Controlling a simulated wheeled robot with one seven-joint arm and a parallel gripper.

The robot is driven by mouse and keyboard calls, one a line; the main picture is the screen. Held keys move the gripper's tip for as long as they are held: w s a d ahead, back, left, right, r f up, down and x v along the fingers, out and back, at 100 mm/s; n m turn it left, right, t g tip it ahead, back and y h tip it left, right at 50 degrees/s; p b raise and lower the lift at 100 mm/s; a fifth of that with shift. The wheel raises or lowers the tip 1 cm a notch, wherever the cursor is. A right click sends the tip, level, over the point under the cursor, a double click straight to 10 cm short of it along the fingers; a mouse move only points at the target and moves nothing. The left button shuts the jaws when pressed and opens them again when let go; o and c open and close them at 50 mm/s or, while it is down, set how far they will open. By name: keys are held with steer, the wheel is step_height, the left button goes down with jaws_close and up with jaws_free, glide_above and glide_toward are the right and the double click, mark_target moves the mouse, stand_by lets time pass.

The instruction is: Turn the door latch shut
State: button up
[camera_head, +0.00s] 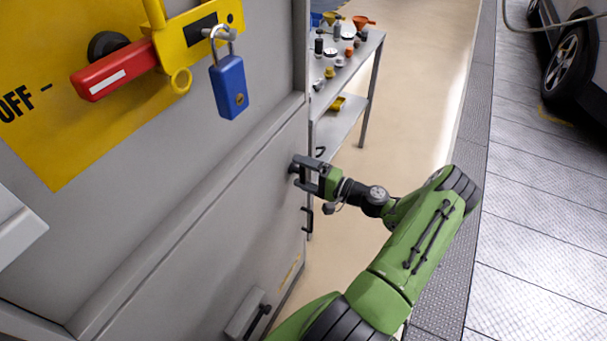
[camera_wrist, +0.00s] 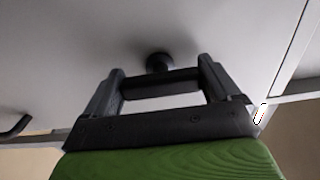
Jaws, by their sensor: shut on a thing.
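The door latch (camera_wrist: 160,84) is a dark bar on a round stem, set on the pale grey door (camera_wrist: 60,50). In the wrist view the bar lies crosswise between the two fingers of my gripper (camera_wrist: 162,80), which are shut on its ends. In the head view my gripper (camera_head: 306,172) reaches in from the right to the latch (camera_head: 294,167) near the right edge of the grey cabinet door (camera_head: 225,215). My fingers partly hide the latch there.
Above left is a yellow plate (camera_head: 60,150) with a red handle (camera_head: 115,70) and a blue padlock (camera_head: 229,88). A shelf cart (camera_head: 345,125) with small items stands behind the cabinet. Black handles (camera_head: 308,218) stick out at the cabinet's edge. The floor (camera_head: 420,90) to the right is clear.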

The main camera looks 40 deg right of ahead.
stand_by(0.4)
steer(key=o, duration=0.8)
steer(key=v, duration=1.5)
steer(key=shift+s+p, duration=0.35)
